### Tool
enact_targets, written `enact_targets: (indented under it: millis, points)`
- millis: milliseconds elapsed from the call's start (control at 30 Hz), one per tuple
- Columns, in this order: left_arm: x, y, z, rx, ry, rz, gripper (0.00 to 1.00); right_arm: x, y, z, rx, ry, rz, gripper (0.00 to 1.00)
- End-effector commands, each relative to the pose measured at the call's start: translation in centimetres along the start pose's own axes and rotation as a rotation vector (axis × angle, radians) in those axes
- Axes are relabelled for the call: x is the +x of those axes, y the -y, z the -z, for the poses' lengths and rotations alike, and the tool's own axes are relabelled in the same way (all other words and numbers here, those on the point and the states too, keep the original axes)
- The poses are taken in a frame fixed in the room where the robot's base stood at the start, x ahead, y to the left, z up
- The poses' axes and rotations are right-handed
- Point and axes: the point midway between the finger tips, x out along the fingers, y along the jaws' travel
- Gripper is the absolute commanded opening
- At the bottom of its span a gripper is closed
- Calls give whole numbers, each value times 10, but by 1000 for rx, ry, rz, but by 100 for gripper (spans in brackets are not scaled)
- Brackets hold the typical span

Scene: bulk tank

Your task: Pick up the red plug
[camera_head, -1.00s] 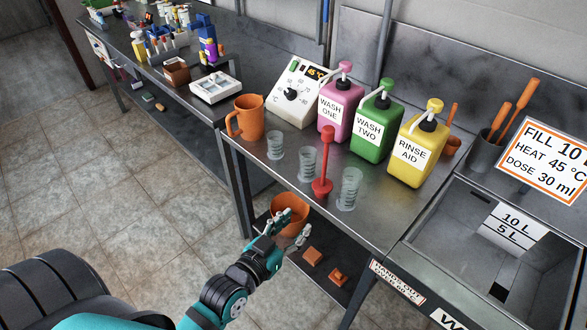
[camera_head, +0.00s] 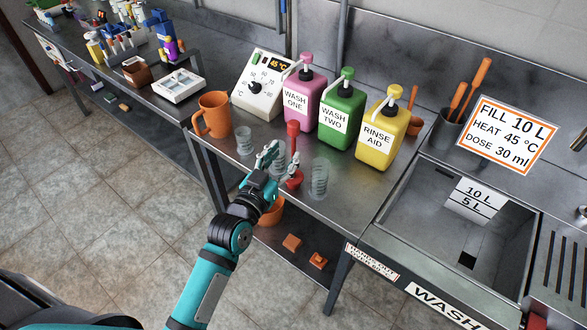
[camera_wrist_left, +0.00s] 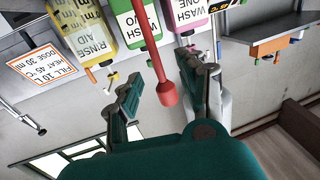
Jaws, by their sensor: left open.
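The red plug (camera_head: 293,129) stands upright on the steel bench in front of the pink and green bottles. It has a thick knob on top, a thin stem and a wider foot. My left gripper (camera_head: 281,159) is open at the plug, with its fingers around the stem's height and partly covering it. In the left wrist view, which is upside down, the plug (camera_wrist_left: 166,92) runs between the two spread fingers (camera_wrist_left: 160,82). I cannot tell whether a finger touches it. My right gripper is not in view.
Clear measuring cups stand close by, one at left (camera_head: 244,141), one at right (camera_head: 319,178), another partly behind my gripper. An orange jug (camera_head: 213,115) is at left. Pink (camera_head: 303,92), green (camera_head: 342,117) and yellow (camera_head: 382,135) bottles stand behind. A sink (camera_head: 455,222) is at right.

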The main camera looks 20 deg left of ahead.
Motion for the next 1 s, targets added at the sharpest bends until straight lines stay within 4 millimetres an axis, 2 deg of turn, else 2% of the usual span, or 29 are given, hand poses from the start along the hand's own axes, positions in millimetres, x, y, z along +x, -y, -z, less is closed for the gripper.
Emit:
enact_targets:
  millis: [233,367,667,1000]
  points:
    - [31,-3,11,-2,-2,0,41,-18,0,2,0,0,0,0]
    - [47,-3,8,-1,-1,0,41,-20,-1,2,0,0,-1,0]
    - [52,-3,6,-1,0,0,41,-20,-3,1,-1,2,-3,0]
    - [52,-3,6,-1,0,0,0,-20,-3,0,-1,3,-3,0]
